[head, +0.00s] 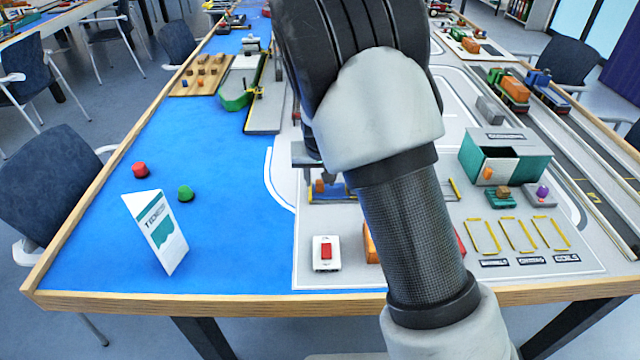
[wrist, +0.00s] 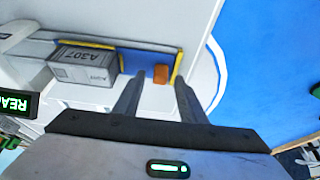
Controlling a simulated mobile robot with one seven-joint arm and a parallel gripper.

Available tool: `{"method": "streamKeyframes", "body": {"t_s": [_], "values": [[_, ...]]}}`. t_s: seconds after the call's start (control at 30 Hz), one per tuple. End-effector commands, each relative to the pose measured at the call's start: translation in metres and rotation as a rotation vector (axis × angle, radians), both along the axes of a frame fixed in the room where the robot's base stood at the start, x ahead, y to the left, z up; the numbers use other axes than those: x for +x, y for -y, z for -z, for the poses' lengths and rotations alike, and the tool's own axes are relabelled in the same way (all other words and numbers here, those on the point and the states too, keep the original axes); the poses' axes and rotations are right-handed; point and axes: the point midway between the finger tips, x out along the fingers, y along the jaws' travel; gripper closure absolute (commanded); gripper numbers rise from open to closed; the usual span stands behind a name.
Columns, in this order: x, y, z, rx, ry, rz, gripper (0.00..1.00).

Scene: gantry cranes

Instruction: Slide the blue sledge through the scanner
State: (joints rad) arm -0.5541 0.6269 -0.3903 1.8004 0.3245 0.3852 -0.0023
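The blue sledge (wrist: 137,63) shows in the wrist view as a flat blue piece with yellow edging and an upright orange block (wrist: 161,74) near its right end. A grey container marked A307 (wrist: 85,66) stands at its left part. My gripper (wrist: 161,80) is open, its two fingers pointing at the sledge with the orange block between them in the picture. I cannot tell whether they touch it. In the head view the sledge (head: 335,191) is partly hidden behind my arm. I cannot make out the scanner for certain; a dark sign with green letters (wrist: 16,104) shows at left.
A white box with a red switch (head: 326,252) stands near the front edge. A white-and-teal folded card (head: 157,232), a red piece (head: 140,170) and a green piece (head: 185,193) stand on the blue area. A grey-and-teal shed (head: 503,141) stands at right. Much blue surface is free.

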Motion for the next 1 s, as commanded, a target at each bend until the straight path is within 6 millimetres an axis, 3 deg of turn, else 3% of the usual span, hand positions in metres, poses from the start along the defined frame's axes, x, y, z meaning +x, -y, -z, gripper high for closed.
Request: {"method": "streamKeyframes", "body": {"t_s": [0.17, 0.47, 0.7, 0.9, 1.0], "values": [[0.005, 0.0, 0.014, 0.0, 0.0, -0.001, 0.62], [0.006, 0.0, 0.015, 0.001, 0.001, -0.001, 0.62], [0.006, 0.0, 0.015, 0.001, 0.0, -0.001, 1.0], [0.006, 0.001, 0.015, 0.0, 0.0, 0.0, 1.0], [0.007, 0.012, 0.016, 0.002, 0.001, 0.005, 1.0]]}}
